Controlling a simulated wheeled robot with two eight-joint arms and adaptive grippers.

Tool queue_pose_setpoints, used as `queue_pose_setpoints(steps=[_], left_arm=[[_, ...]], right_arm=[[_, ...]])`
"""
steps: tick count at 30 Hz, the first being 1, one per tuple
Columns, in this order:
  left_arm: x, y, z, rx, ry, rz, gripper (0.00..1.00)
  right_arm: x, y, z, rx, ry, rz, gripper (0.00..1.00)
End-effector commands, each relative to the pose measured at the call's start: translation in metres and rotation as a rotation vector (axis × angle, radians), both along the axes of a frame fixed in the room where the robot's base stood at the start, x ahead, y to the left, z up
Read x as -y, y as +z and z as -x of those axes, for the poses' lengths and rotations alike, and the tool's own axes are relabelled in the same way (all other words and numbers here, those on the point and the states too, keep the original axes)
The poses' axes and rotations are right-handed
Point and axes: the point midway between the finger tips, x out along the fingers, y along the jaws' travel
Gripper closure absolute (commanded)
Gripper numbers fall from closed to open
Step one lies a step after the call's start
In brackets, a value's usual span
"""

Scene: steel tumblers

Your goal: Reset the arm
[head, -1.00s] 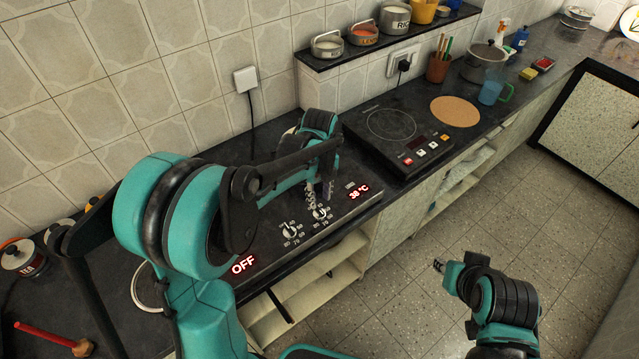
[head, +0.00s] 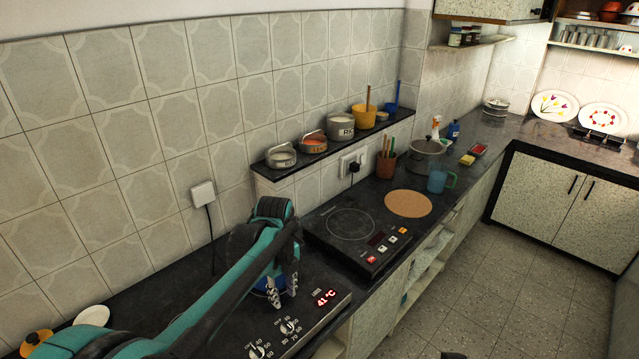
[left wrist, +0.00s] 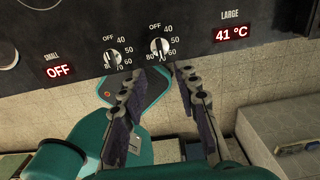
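My left gripper (head: 282,292) is open and empty above the black warmer's control panel (head: 318,313), by its right-hand knob (head: 289,327). In the left wrist view its two fingers (left wrist: 156,82) stand apart with nothing between them, and the tips lie just below the large knob (left wrist: 159,48). The small knob (left wrist: 112,57) is left of it. The small display (left wrist: 59,71) reads OFF and the large display (left wrist: 231,34) reads 41 °C. A dark sliver at the head view's bottom edge may be my right gripper; its fingers cannot be made out.
An induction hob (head: 352,226) and a round cork mat (head: 408,203) lie along the counter to the right. A pot (head: 427,157) and a blue mug (head: 437,181) stand beyond. A wall shelf (head: 280,168) holds several containers. The floor (head: 470,300) is clear.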

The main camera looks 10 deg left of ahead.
Motion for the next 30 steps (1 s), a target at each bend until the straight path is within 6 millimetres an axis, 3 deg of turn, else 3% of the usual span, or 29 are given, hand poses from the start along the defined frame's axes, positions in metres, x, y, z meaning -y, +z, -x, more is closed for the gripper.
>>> queue_pose_setpoints(steps=[5,13,21,25,30], left_arm=[[-0.005,0.013,0.02,0.061,0.217,0.01,0.69],[-0.018,0.035,0.089,0.265,1.051,0.169,0.69],[-0.028,0.024,0.147,0.356,1.82,0.495,0.69],[-0.03,0.017,0.16,0.349,2.031,0.621,0.69],[-0.031,0.013,0.165,0.339,2.136,0.689,0.69]], right_arm=[[0.0,0.0,0.0,0.0,0.0,0.0,0.71],[0.0,0.0,0.0,0.0,0.0,0.0,0.71],[0.0,0.0,0.0,0.0,0.0,0.0,0.71],[0.0,0.0,0.0,0.0,0.0,0.0,0.71],[0.0,0.0,0.0,0.0,0.0,0.0,0.71]])
